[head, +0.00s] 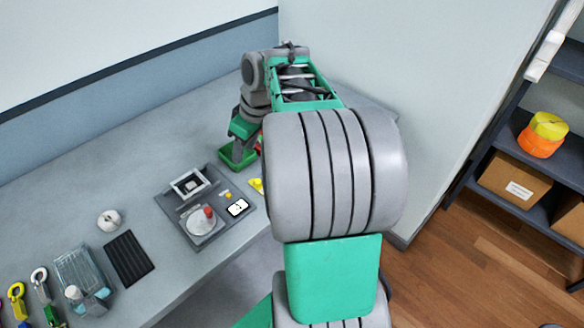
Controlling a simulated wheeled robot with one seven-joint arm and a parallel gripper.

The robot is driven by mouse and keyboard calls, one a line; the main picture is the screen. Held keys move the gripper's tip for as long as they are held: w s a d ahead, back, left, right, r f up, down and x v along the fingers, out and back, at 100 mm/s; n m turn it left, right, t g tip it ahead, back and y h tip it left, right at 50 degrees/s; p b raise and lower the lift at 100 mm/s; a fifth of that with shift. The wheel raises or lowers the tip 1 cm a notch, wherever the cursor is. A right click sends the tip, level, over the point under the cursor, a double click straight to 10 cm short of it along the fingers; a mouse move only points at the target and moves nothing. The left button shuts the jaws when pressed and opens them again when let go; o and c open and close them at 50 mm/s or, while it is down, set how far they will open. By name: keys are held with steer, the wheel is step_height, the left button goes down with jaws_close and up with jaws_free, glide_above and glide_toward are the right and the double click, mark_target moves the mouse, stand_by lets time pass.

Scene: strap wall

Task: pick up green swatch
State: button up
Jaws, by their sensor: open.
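My gripper (238,156) is at the end of my green and grey arm, low over the grey worktop (120,178) toward the back wall. It is open, but its fingertips are small here and the gap between them is hard to see. I cannot make out a green swatch for certain. Small red and yellow bits show just right of the gripper, partly hidden by my arm. A yellow piece (256,185) lies on the worktop just below the gripper. My arm covers the worktop to the right of it.
A dark tray (168,205) with a dial and a white card lies left of my arm. A white round thing (110,220), a black ribbed mat (129,258), a clear bin (72,262) and clipped straps (40,285) are at left. Shelves (496,130) stand at right.

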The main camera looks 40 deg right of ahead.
steer(key=s+d+f+n+b, duration=0.1)
steer(key=s+d+f, duration=0.15)
steer(key=d, duration=0.55)
steer(key=s+d+f+n, duration=0.1)
steer(key=d+f, duration=0.3)
steer(key=d, duration=0.4)
steer(key=shift+t+y, duration=0.3)
steer(key=shift+y, duration=0.1)
steer(key=p+x, duration=0.1)
steer(key=x, duration=0.5)
steer(key=shift+w+f, duration=0.2)
steer(key=shift+f, duration=0.1)
steer(key=shift+w+f, duration=0.15)
steer(key=shift+f, duration=0.2)
steer(key=shift+c, duration=0.4)
jaws_close()
